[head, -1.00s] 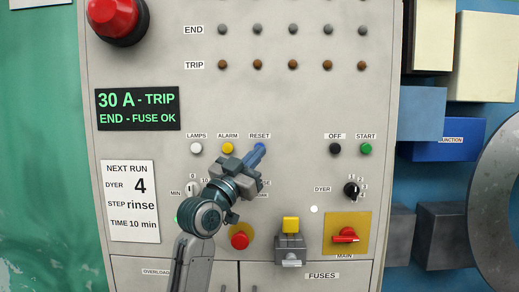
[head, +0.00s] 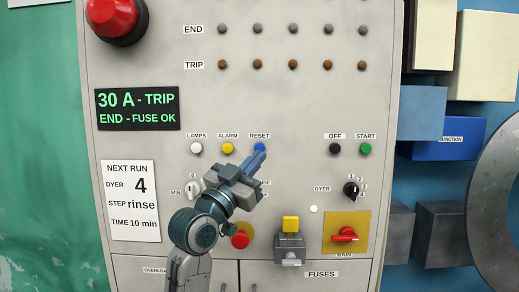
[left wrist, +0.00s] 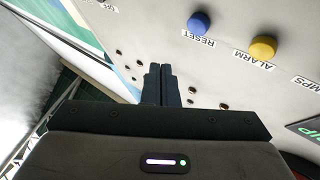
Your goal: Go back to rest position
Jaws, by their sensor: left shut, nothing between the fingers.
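My left gripper (head: 258,158) is in front of the control panel, its fingers pointing up and right just below the blue RESET button (head: 260,147). Its fingers are shut with nothing between them. In the left wrist view the shut fingers (left wrist: 161,84) show against the panel, and the blue RESET button (left wrist: 199,22) is clear of them. My right gripper is in neither view.
The grey panel (head: 300,105) carries a yellow ALARM button (head: 227,148), a white LAMPS button (head: 196,148), a black OFF button (head: 335,148) and a green START button (head: 365,148).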

